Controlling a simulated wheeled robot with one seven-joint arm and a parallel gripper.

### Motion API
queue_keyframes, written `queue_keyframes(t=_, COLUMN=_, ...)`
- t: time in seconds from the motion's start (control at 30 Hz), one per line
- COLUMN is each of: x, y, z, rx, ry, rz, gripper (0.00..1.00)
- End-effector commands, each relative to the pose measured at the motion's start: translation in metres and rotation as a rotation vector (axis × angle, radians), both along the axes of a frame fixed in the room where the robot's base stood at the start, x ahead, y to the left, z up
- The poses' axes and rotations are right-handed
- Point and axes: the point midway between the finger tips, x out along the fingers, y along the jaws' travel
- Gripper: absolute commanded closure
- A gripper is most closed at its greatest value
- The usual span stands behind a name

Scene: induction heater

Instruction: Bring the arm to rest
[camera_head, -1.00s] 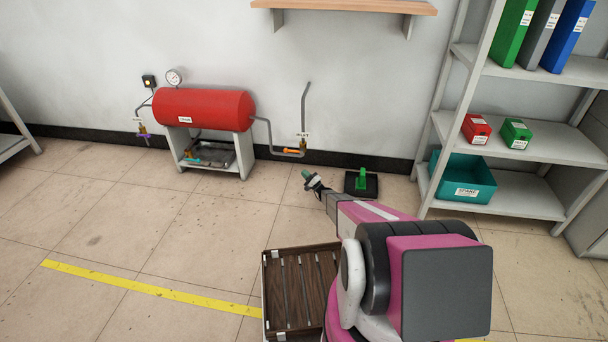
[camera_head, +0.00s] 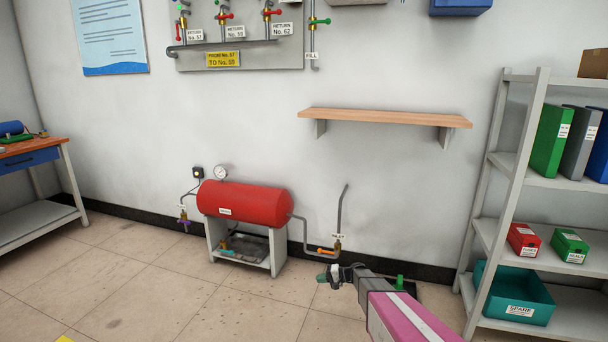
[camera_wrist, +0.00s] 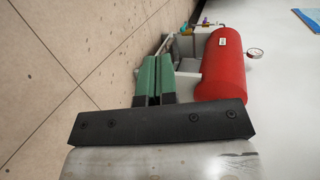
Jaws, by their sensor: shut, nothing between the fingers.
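My gripper (camera_head: 328,276) is at the end of my pink arm, low in the middle of the head view, in front of the wall and to the right of the red tank's stand. In the wrist view its two green fingers (camera_wrist: 153,82) lie side by side, shut with nothing between them. The red tank (camera_head: 244,202) lies on a grey stand in the head view. It also shows in the wrist view (camera_wrist: 222,70), beyond and to the right of the fingers. No contact between gripper and tank is visible.
A wooden wall shelf (camera_head: 385,117) is empty. A grey rack (camera_head: 535,251) at right holds binders, small boxes and a teal bin (camera_head: 513,295). A pipe with an orange-handled valve (camera_head: 327,250) stands near my gripper. A workbench (camera_head: 38,147) is at left. The floor at lower left is clear.

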Motion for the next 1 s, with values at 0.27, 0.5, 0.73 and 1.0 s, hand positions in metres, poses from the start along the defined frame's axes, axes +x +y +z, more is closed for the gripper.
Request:
queue_keyframes(t=0.27, x=-0.138, y=-0.016, z=0.072, rx=-0.465, ry=0.061, rz=0.158, gripper=1.0)
queue_keyframes(t=0.5, x=-0.237, y=-0.061, z=0.128, rx=-0.885, ry=0.074, rz=0.21, gripper=1.0)
queue_keyframes(t=0.73, x=-0.291, y=-0.1, z=0.168, rx=-1.169, ry=0.06, rz=0.206, gripper=1.0)
queue_keyframes(t=1.0, x=-0.299, y=-0.111, z=0.177, rx=-1.245, ry=0.053, rz=0.201, gripper=1.0)
